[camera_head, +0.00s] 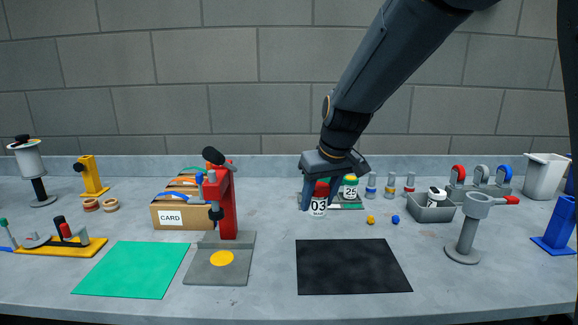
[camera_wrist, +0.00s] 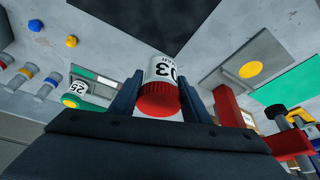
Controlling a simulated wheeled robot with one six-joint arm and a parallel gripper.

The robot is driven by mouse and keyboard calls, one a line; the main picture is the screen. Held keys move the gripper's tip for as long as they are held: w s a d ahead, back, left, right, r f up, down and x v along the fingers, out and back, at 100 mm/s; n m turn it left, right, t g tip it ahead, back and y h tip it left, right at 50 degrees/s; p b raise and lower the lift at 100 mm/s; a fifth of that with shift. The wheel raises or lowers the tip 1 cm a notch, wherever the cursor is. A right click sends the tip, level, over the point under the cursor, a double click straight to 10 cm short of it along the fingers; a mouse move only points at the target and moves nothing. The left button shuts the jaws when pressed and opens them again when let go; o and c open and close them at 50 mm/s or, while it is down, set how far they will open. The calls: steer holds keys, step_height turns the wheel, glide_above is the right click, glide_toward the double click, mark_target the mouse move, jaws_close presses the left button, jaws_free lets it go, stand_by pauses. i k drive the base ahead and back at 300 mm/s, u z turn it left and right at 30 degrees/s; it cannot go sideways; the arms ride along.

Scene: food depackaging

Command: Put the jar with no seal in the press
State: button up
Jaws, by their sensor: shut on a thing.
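A white jar marked 03 (camera_head: 318,206) with a red cap is between the fingers of my gripper (camera_head: 319,196), which is shut on it. In the wrist view jar 03 (camera_wrist: 163,70) shows between both fingers, cap toward the camera. A second white jar, marked 25 (camera_head: 350,190), has a green cap and stands just behind and right. A white jar with a black cap (camera_head: 436,194) is in the grey bin at right. The red press (camera_head: 228,205) stands left of my gripper; its grey base (camera_head: 205,273) bears a yellow disc (camera_head: 222,258). I cannot make out any seal.
A black mat (camera_head: 352,265) lies in front of my gripper, a green mat (camera_head: 135,269) left of the press. A cardboard CARD box (camera_head: 183,215) is behind the press. A grey bin (camera_head: 432,213) and a grey stand (camera_head: 468,230) are at right. Small yellow and blue pieces lie nearby.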

mark_target(222, 258)
steer(key=k, duration=1.05)
